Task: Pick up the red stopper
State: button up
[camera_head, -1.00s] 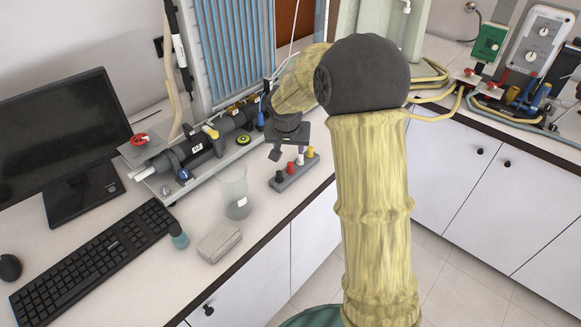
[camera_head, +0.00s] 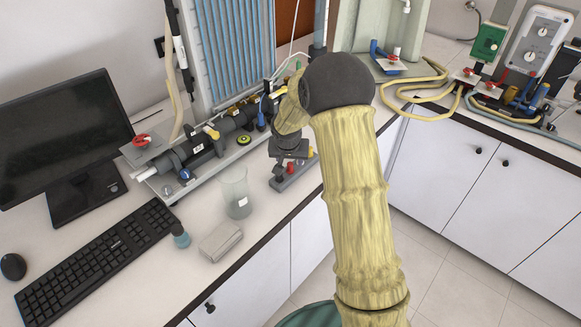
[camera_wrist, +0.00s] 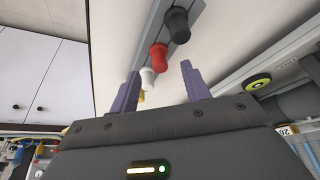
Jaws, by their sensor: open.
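The red stopper (camera_wrist: 158,57) stands in a grey rack (camera_wrist: 149,37) between a black stopper (camera_wrist: 177,25) and a white stopper (camera_wrist: 147,77). A yellow stopper (camera_wrist: 141,97) is partly hidden behind my gripper. My gripper (camera_wrist: 160,69) is open and empty, with one purple finger on each side of the row. The red stopper appears just beyond the fingertips, roughly between them; I see no contact. In the head view my gripper (camera_head: 289,157) hangs over the rack (camera_head: 303,174), and the red stopper (camera_head: 290,168) shows just below it.
A glass beaker (camera_head: 236,198) stands left of the rack, with a grey block (camera_head: 220,241) and a small bottle (camera_head: 180,236) nearer. A pipe apparatus (camera_head: 205,150) lies behind them. The keyboard (camera_head: 95,262) and monitor (camera_head: 60,140) are at left. The counter edge is close to the rack.

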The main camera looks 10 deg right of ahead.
aim_at(290, 163)
jog(key=shift+p+x, duration=0.35)
jog(key=shift+x, duration=1.45)
jog(key=c, duration=1)
